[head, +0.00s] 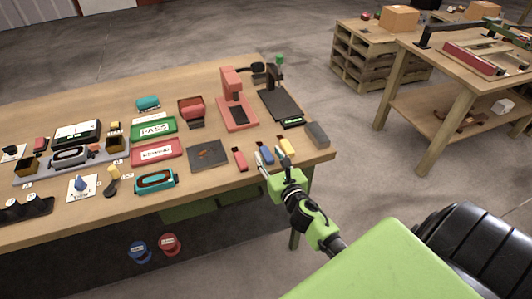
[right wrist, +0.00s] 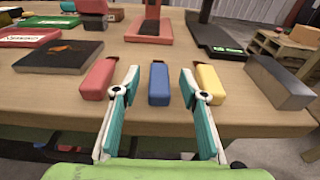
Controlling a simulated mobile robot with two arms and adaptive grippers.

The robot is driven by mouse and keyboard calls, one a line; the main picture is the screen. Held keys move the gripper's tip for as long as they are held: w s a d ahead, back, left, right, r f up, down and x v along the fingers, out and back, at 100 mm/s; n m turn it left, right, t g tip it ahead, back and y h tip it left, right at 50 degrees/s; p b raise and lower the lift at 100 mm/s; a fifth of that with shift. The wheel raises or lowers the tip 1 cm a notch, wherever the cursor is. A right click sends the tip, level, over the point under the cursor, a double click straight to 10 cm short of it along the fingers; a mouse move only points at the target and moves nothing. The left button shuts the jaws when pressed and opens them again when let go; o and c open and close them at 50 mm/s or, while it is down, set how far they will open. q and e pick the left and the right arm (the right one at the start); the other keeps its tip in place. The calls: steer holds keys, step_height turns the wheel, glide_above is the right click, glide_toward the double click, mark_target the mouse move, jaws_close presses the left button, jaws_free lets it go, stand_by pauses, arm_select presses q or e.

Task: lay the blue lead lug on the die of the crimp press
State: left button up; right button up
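The blue lead lug (right wrist: 159,84), a small blue block with a dark copper-coloured tip, lies on the table between a red lug (right wrist: 98,80) and a yellow lug (right wrist: 208,85). It also shows in the head view (head: 267,156). My right gripper (right wrist: 160,80) is open, with its fingers to either side of the blue lug; whether they touch it I cannot tell. The gripper also shows at the table's front edge in the head view (head: 269,160). A red press (head: 233,95) with a dark plate on its base stands farther back; I take it for the crimp press. My left gripper is not in view.
A black stand (head: 282,105) with a green knob and lit display is right of the press. A grey block (head: 316,135) lies near the right corner. A dark pad (head: 208,154) and PASS tray (head: 153,128) lie left. Bare table separates lugs and press.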

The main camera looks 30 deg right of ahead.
mark_target(265, 150)
steer(key=x, duration=0.4)
steer(key=shift+w, duration=0.2)
jaws_close()
steer(key=shift+s+r, duration=0.1)
steer(key=shift+r, duration=0.05)
